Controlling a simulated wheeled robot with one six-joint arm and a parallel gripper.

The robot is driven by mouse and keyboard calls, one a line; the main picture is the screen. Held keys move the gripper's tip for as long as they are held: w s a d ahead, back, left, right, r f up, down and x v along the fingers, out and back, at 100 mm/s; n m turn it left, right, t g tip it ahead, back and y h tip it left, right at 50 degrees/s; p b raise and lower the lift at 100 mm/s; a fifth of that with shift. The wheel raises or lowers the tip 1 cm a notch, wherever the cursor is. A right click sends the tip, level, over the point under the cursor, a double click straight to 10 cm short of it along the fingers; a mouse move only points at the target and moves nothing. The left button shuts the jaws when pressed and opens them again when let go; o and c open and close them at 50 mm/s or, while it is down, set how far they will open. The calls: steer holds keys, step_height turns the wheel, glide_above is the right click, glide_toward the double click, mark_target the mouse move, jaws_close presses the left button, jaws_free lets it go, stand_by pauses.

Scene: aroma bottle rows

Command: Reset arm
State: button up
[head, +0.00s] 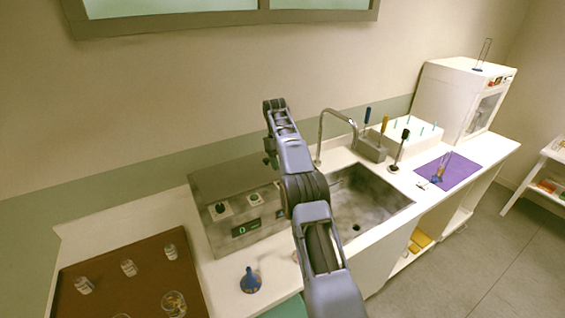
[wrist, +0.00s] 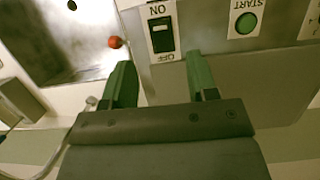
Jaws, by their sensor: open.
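My arm rises through the middle of the head view, in front of the metal machine and the sink. My gripper (wrist: 162,80) shows in the wrist view with its two dark green fingers spread apart and nothing between them. It points towards the front of the metal machine (wrist: 185,85), near a black switch (wrist: 162,36) marked ON and a green START button (wrist: 246,23). In the head view the fingers cannot be made out clearly.
A brown tray (head: 120,285) with several glass jars stands at the left. A blue funnel-shaped item (head: 250,281) is on the counter. The sink (head: 375,200) and its tap (head: 321,135) are right of the arm. A purple mat (head: 461,171) and white cabinet (head: 450,95) lie farther right.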

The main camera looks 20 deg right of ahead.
steer(key=shift+w, duration=0.2)
steer(key=shift+m+t, duration=0.3)
steer(key=shift+m, duration=0.1)
steer(key=f, duration=0.4)
steer(key=shift+w+f, duration=0.35)
steer(key=shift+s+a+f+m+t, duration=0.35)
steer(key=shift+s+f, duration=0.15)
steer(key=shift+f, duration=0.15)
steer(key=s+a+r+t+b, duration=0.1)
steer(key=s+a+t, duration=0.1)
steer(key=s, duration=0.8)
steer(key=s+a+r+t+b, duration=0.2)
steer(key=s+a, duration=0.3)
steer(key=s, duration=0.6)
steer(key=s+a+r+t+b, duration=0.1)
steer(key=s+a+r+t, duration=0.1)
steer(key=s, duration=0.9)
steer(key=shift+a+r+t, duration=0.2)
steer(key=shift+a+t, duration=0.25)
steer(key=shift+a, duration=0.65)
